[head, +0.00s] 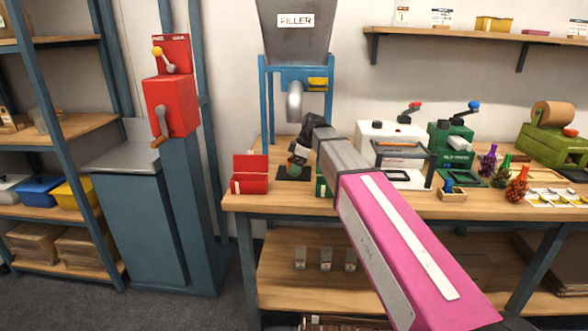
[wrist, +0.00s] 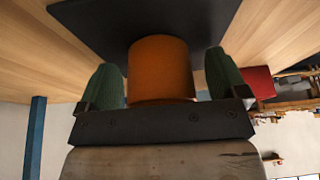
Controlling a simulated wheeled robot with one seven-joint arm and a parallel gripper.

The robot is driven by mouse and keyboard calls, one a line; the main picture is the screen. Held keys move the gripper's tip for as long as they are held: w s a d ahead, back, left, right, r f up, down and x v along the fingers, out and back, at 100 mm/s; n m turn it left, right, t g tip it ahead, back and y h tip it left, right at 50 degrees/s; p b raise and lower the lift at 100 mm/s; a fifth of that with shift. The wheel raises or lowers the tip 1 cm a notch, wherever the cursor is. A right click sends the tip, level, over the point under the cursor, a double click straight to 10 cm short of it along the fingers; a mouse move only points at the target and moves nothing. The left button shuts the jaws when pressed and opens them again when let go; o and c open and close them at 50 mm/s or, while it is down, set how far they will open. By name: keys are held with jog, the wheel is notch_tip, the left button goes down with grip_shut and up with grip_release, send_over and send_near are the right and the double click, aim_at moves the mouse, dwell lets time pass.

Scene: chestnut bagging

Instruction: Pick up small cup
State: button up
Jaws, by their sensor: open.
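An orange cylinder that looks like the small cup (wrist: 162,70) sits between the two green fingers of my gripper (wrist: 163,82) in the wrist view. A narrow gap shows on each side of it, so the gripper is open around it and not closed on it. Behind it is a dark flat pad (wrist: 110,20) on the wooden table. In the head view my gripper (head: 297,160) is low over the black pad (head: 294,174) below the filler spout, and the cup is not clearly visible there, hidden by the gripper.
The filler's spout (head: 294,102) and blue frame (head: 264,110) stand just above and behind my gripper. A red box (head: 249,174) is close on the left. White (head: 392,142) and green (head: 453,140) machines stand to the right. Several small bags and cards lie at the far right.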

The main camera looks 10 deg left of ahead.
jog(key=c, duration=1.4)
jog(key=shift+r, duration=0.1)
